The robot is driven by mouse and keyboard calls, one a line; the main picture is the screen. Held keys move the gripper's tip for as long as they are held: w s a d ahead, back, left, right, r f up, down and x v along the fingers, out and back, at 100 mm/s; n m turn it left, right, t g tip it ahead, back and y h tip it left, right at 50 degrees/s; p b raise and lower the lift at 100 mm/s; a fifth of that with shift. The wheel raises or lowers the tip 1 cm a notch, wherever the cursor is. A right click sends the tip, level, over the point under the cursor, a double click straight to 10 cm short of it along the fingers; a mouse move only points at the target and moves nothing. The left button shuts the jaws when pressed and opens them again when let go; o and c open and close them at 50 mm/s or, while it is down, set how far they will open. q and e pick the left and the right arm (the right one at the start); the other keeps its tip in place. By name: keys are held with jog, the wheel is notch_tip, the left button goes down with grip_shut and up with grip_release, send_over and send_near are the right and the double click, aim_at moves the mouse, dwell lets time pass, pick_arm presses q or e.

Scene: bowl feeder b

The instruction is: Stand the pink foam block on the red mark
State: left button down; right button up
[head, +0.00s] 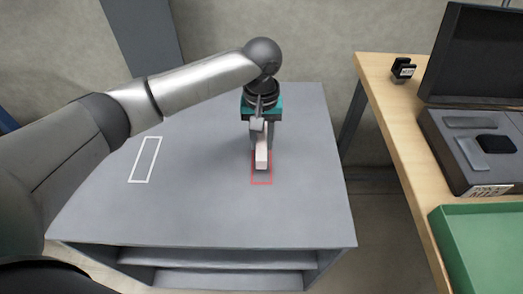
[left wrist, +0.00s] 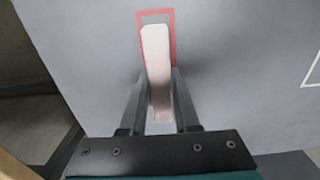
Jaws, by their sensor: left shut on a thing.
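The pink foam block (head: 262,153) is upright between the fingers of my left gripper (head: 261,140) in the head view. My left gripper is shut on it from above. In the left wrist view the block (left wrist: 157,60) shows pale pink between the two fingers (left wrist: 159,95). The red mark (head: 261,183) is a rectangular outline on the grey table, around and behind the block's lower end in the head view. In the left wrist view the red outline (left wrist: 174,35) shows around the block's far end. I cannot tell whether the block touches the table. My right gripper is not in view.
A white outlined rectangle (head: 133,180) lies on the grey table (head: 200,215) to the left. A wooden table (head: 400,130) at the right holds an open dark case (head: 455,150), a small black stamp-like object (head: 402,70) and a green tray (head: 480,245). The grey table is otherwise clear.

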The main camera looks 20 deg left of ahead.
aim_at(262, 150)
pick_arm(q)
notch_tip(262, 150, down, 3)
jog(key=shift+r+b, duration=0.15)
jog(key=shift+b, duration=0.45)
jog(key=shift+f, duration=0.6)
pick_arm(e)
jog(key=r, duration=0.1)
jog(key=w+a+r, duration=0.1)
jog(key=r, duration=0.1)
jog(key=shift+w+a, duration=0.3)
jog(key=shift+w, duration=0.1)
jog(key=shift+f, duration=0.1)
pick_arm(q)
jog(key=c, duration=1.1)
grip_release()
jog(key=o, duration=0.5)
jog(key=shift+c, duration=0.2)
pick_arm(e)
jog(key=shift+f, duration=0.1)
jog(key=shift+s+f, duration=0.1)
